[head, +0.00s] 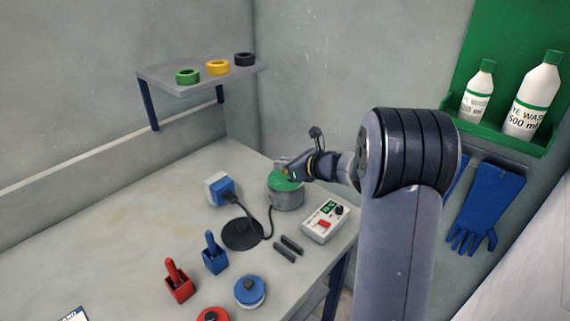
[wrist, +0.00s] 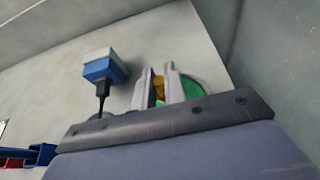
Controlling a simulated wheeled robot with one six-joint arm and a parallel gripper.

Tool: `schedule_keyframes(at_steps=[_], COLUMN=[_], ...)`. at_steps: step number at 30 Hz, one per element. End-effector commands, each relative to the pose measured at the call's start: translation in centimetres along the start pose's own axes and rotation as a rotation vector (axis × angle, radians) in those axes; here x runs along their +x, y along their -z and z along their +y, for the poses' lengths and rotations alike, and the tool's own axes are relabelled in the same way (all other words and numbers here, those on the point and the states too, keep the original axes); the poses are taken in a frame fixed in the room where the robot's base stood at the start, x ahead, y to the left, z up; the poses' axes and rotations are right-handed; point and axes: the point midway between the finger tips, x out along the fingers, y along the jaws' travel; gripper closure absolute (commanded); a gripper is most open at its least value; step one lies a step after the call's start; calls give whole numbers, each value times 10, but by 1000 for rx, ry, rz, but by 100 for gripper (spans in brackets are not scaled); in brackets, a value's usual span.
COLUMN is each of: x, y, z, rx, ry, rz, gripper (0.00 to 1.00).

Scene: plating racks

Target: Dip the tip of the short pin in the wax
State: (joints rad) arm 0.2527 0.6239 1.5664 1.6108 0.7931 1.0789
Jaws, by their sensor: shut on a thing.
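A grey pot (head: 285,199) with green wax (head: 283,183) on top stands on the bench near the back wall. The green also shows behind the fingers in the wrist view (wrist: 192,88). My gripper (head: 281,169) is right over the pot. In the wrist view my gripper (wrist: 158,82) is shut on a small orange-yellow piece, which looks like the short pin (wrist: 158,88). Only a part of it shows between the fingers. Its tip is hidden, so I cannot tell whether it touches the wax.
Red (head: 178,282) and blue (head: 214,253) holders stand in front. A shelf (head: 190,72) carries rings.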

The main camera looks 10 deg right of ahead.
Motion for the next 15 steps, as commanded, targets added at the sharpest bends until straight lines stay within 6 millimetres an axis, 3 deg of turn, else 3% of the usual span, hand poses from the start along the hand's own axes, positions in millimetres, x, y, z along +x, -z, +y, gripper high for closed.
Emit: schedule_keyframes(at_steps=[15], x=[-18], y=[-44], z=[0], rx=[-1], ry=[1], rz=[-2], gripper=[100])
